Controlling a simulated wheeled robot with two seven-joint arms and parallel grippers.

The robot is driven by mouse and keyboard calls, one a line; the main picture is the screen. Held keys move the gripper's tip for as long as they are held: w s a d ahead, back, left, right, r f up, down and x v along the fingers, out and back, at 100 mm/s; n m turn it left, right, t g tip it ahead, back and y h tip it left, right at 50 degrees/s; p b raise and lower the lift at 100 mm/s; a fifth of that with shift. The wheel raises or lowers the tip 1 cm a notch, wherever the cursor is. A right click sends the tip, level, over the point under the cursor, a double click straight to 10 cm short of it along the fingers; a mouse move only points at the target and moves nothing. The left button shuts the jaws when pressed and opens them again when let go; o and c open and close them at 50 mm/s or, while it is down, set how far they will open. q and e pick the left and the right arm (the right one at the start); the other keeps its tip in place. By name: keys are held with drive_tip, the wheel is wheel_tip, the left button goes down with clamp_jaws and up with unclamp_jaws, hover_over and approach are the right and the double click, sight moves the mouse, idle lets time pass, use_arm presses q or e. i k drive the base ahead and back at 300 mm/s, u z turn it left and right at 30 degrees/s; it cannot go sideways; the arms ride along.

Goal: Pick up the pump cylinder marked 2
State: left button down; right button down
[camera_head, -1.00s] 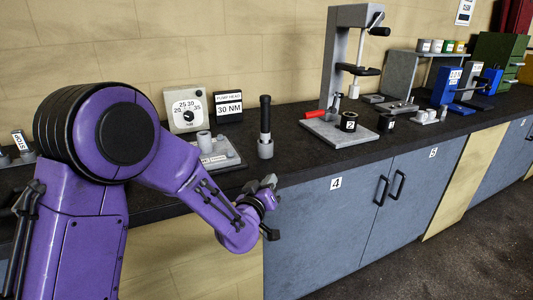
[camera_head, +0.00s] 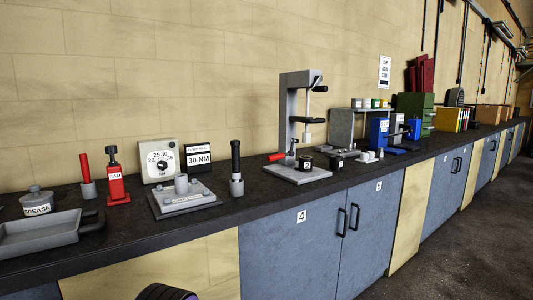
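Two short black cylinders with white labels stand on the dark bench top by the arbor press, right of centre. The left one (camera_head: 306,163) is on or at the edge of the press's base plate (camera_head: 298,174). The right one (camera_head: 336,162) stands beside the plate. The labels are too small to read surely, so I cannot tell for certain which is marked 2. Neither gripper is in view. Only a dark, rounded piece of my own arm shows at the bottom edge.
Left are a black-handled tool in a holder (camera_head: 236,168), a gauge box (camera_head: 159,161), a red jack (camera_head: 116,182) and a grey tray (camera_head: 45,232). Bench space before the cylinders is clear.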

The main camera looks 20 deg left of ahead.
sight(305, 162)
drive_tip(key=z, duration=0.45)
drive_tip(key=i, duration=1.05)
drive_tip(key=u, duration=0.45)
